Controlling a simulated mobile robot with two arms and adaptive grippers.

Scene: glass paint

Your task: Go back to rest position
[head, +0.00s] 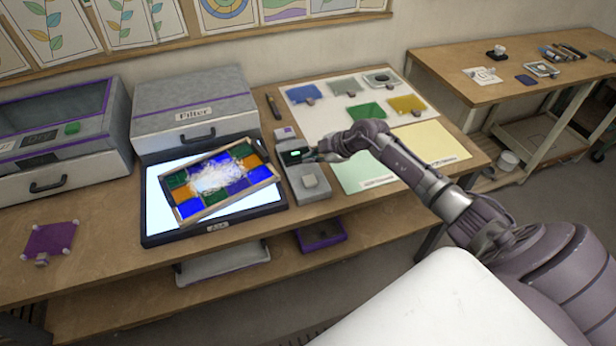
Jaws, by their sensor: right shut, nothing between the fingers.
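My right gripper (311,155) reaches in from the right over the workbench. It is shut, with nothing seen in it, at a small grey device (303,182) that has a green-lit display and a pale square button or block on top. I cannot tell whether the fingertips touch the device. My left gripper is not in view. A framed stained-glass panel (262,183) with blue, green and orange panes lies tilted on a glowing light pad (153,209). A whitish, scratchy patch covers the panel's middle.
A grey box labelled "Filter" (195,112) and another cabinet (62,150) stand behind left. A white sheet (330,112) with coloured glass pieces lies behind my right arm. A purple square (49,240) lies at front left. A side table (470,62) stands at right.

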